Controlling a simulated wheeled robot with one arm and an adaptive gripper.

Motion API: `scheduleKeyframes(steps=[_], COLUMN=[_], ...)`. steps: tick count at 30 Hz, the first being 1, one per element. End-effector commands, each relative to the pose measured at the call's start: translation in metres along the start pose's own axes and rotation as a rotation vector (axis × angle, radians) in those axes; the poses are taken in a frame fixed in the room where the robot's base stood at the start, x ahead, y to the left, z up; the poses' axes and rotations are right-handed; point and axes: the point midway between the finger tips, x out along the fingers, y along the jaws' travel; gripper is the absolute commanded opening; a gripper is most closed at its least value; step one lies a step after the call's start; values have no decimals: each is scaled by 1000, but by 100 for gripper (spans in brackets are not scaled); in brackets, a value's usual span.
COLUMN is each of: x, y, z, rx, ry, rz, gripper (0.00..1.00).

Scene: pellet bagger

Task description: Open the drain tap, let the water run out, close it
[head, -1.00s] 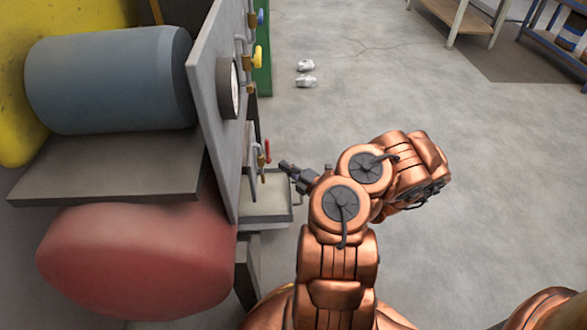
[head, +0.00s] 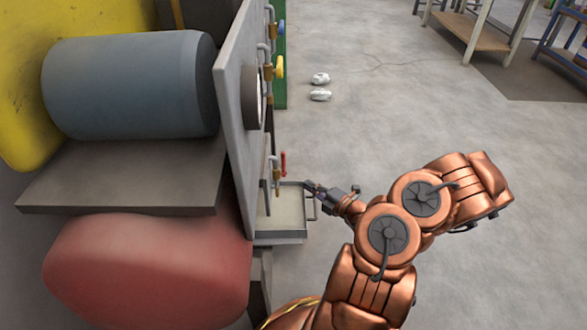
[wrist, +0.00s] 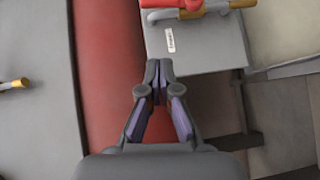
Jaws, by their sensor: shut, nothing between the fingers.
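The drain tap (head: 276,172) is a small brass tap with a red lever, low on the grey panel, above a shallow tray. The red lever (head: 283,163) stands out from the panel's right side. A red lever with brass parts also shows at the top edge of the wrist view (wrist: 190,12), partly cut off. My gripper (head: 308,186) is shut and empty, to the right of the tap and apart from it, over the tray's right side. In the wrist view its fingertips (wrist: 155,72) meet below the lever. I cannot make out any running water.
The tray (head: 280,240) has a pale inside and a handle on its right. A yellow-handled tap (head: 279,68), a blue-handled tap (head: 281,28) and a round gauge (head: 252,98) sit higher along the panel (head: 232,120).

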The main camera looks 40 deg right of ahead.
Motion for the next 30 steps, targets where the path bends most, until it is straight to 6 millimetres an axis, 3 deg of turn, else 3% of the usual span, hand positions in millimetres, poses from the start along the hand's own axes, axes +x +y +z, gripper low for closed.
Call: scheduleKeyframes(steps=[26, 30], x=[100, 113], y=[-1, -2], z=[0, 14], rx=[-5, -6], ry=[3, 2], rz=[3, 2], gripper=[0, 0])
